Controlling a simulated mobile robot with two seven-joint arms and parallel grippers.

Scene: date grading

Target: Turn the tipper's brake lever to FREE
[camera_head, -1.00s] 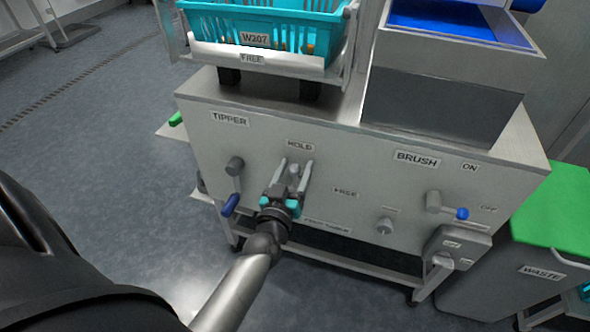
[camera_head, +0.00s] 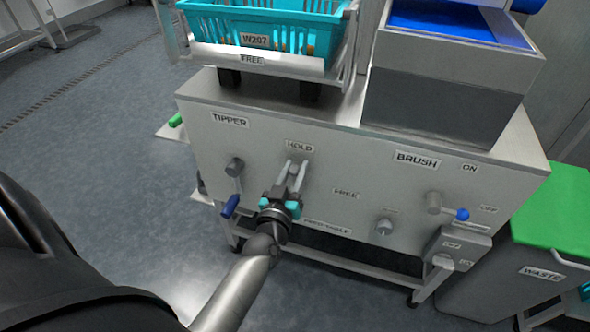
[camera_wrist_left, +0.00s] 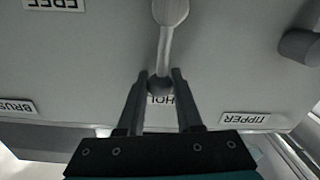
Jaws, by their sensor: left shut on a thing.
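The brake lever (camera_wrist_left: 165,45) has a light grey arm and a dark round knob (camera_wrist_left: 160,84). In the left wrist view, which is upside down, the knob end is beside the HOLD label (camera_wrist_left: 160,100). The FREE label (camera_wrist_left: 54,4) is off to one side. In the head view the HOLD label (camera_head: 299,146) is just above my left gripper (camera_head: 298,168), which hides most of the lever. The panel's FREE label (camera_head: 345,193) is to the right. My left gripper is shut on the knob, a finger on each side. My right gripper is not in view.
A crank with a blue handle (camera_head: 230,206) is left of my gripper under the TIPPER label (camera_head: 230,120). The brush switch (camera_head: 434,203) and a small knob (camera_head: 384,227) are to the right. A teal crate (camera_head: 215,32) sits in the cradle above. A green-topped waste bin (camera_head: 560,215) stands right.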

